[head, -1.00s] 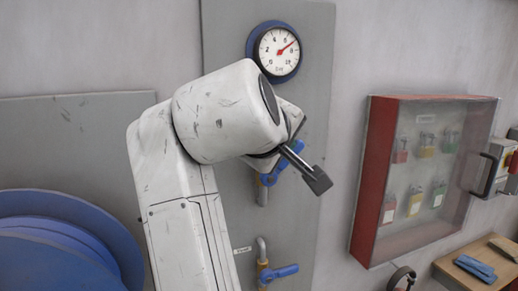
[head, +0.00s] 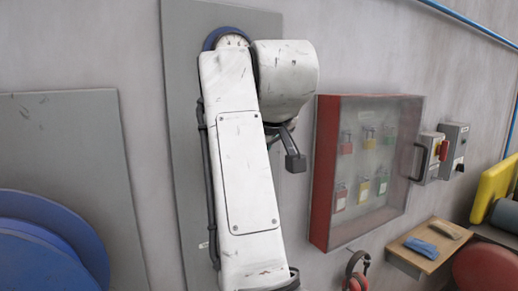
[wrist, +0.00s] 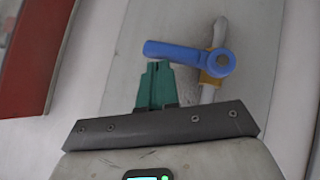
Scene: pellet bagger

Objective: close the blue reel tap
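A tap with a blue lever handle (wrist: 180,52) shows in the wrist view, on a brass-coloured body (wrist: 216,62) with a pale pipe. The handle lies across the pipe. My gripper's green fingers (wrist: 158,68) stand together, just below the handle's free end in the picture, with nothing visible between them. Whether they touch the handle I cannot tell. In the head view my arm hides the taps. I cannot read a label for this tap.
A wooden shelf (head: 425,262) and red ear defenders (head: 357,270) are lower right.

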